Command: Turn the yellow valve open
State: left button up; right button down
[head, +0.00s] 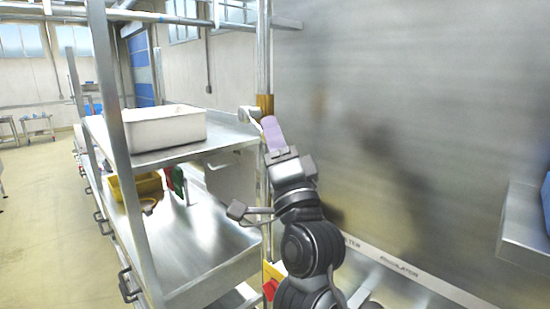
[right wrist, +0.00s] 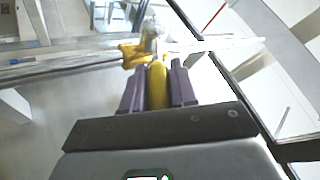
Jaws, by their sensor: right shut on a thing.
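The yellow valve shows in the right wrist view, with its yellow body (right wrist: 134,54) on a metal pipe and its yellow handle (right wrist: 157,86) pointing toward my wrist. My right gripper (right wrist: 158,88) has its two purple fingers on either side of the handle and is shut on it. In the head view my right gripper (head: 270,127) is raised against a vertical metal pipe, beside a brass-yellow section (head: 265,104) of it. The fingers hide part of the valve there. My left gripper is not in view.
A metal shelf rack stands to the left, with a white tub (head: 165,130) on its upper shelf and a yellow bin (head: 137,188) below. A large metal panel (head: 400,110) stands close behind and right of my arm. A blue item (head: 546,200) is at the right edge.

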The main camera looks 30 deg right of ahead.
jog(key=shift+w+f+m+t+h+b, duration=0.15)
jog(key=shift+f+m+t+h+b, duration=0.25)
jog(key=shift+f+h+b, duration=0.25)
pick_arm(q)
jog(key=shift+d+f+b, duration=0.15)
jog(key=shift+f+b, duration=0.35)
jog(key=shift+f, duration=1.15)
pick_arm(e)
jog(key=shift+w+r+m+t, duration=0.1)
jog(key=shift+m+t, duration=0.2)
jog(key=shift+m, duration=0.1)
jog(key=shift+h, duration=0.45)
jog(key=c, duration=1)
grip_release()
jog(key=shift+o, duration=0.2)
jog(key=shift+a+y, duration=0.1)
jog(key=shift+y, duration=0.2)
